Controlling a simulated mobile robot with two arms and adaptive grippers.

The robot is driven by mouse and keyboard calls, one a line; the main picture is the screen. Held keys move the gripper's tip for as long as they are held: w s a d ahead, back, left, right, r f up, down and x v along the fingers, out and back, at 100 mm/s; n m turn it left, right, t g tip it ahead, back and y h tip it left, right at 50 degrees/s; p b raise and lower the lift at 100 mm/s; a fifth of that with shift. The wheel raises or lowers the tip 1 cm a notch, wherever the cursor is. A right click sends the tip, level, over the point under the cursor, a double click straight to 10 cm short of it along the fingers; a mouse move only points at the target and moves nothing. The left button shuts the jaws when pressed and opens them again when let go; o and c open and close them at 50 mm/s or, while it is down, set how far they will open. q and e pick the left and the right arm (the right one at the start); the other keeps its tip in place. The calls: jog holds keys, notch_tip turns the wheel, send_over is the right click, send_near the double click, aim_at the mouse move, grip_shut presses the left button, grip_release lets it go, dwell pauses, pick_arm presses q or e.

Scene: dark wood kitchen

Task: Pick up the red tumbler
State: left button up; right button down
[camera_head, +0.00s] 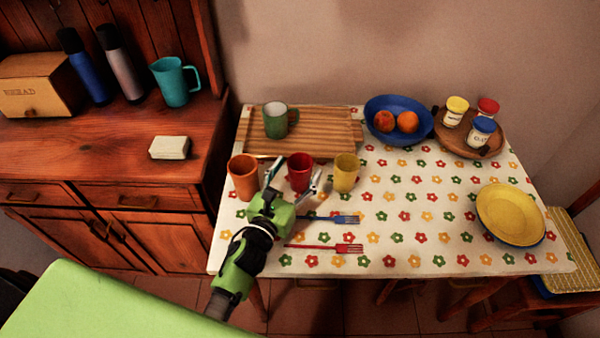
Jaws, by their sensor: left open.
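The red tumbler (299,173) stands upright on the flowered tablecloth, between an orange tumbler (243,178) on its left and a yellow tumbler (345,173) on its right. My left gripper (294,178) is open, with one finger on the left side of the red tumbler and the other on its right side. I cannot tell whether either finger touches it. The lower part of the red tumbler is partly hidden by the gripper. My right gripper is not in view.
A wooden board (325,133) with a green mug (276,121) lies behind the tumblers. A blue fork (338,219) and a red fork (335,248) lie in front. A blue bowl (399,104) of fruit and a yellow plate (511,215) are further right.

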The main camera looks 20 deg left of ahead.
pick_arm(q)
jog(key=shift+w+d, duration=0.1)
jog(key=shift+w, duration=1.2)
jog(key=c, duration=1.1)
jog(key=shift+c, duration=0.6)
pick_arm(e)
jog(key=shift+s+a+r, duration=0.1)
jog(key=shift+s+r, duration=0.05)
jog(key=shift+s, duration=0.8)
pick_arm(q)
jog(key=shift+r, duration=0.1)
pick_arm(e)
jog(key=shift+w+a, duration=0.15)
